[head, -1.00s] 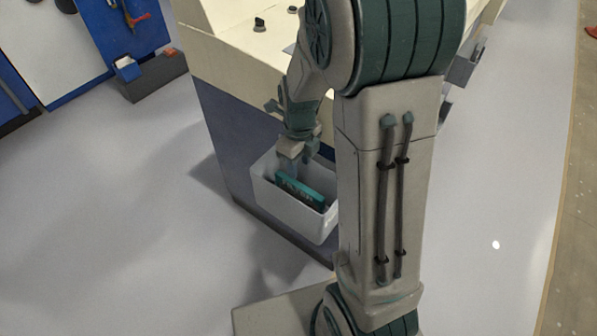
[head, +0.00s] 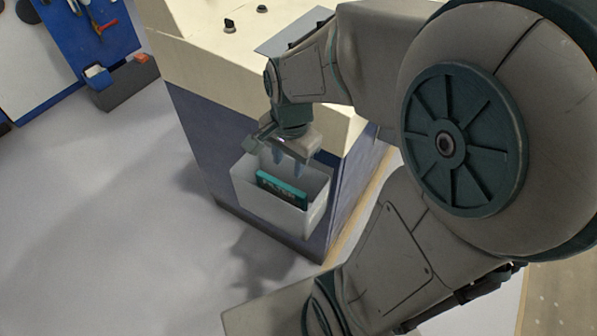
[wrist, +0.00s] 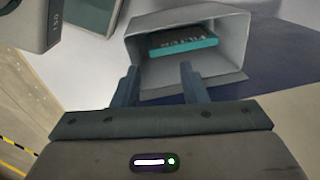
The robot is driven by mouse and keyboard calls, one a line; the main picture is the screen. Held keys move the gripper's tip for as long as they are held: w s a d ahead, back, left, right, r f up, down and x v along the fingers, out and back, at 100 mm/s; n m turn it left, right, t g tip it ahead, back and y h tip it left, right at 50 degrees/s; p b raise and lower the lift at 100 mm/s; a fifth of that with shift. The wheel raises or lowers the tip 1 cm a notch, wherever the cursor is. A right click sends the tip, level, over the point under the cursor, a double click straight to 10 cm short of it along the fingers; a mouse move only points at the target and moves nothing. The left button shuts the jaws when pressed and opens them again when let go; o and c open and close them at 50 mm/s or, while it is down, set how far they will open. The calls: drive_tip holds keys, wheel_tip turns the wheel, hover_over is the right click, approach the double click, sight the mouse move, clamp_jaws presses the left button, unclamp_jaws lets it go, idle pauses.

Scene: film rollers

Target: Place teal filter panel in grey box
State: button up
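The teal filter panel (head: 281,188) lies inside the grey box (head: 262,213), tilted, with its teal edge up and dark lettering on its face. The box is fixed to or set against the side of the machine. In the wrist view the panel (wrist: 182,45) sits within the walls of the box (wrist: 240,62), beyond my fingertips. My gripper (head: 288,165) is just above the box opening, pointing down. In the wrist view my gripper (wrist: 158,72) has its two fingers apart with nothing between them.
The cream and blue machine (head: 195,75) stands behind the box, with small black knobs (head: 229,25) on top. A blue tool board (head: 95,35) and a grey bin (head: 125,85) stand at the far left. The floor left of the box is clear.

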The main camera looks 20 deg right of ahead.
drive_tip(key=s+r+n, duration=0.2)
drive_tip(key=s+n, duration=0.4)
drive_tip(key=n, duration=0.5)
drive_tip(key=shift+a+r+n+t, duration=0.15)
drive_tip(key=shift+r+n+t, duration=0.1)
drive_tip(key=shift+n+t, duration=0.15)
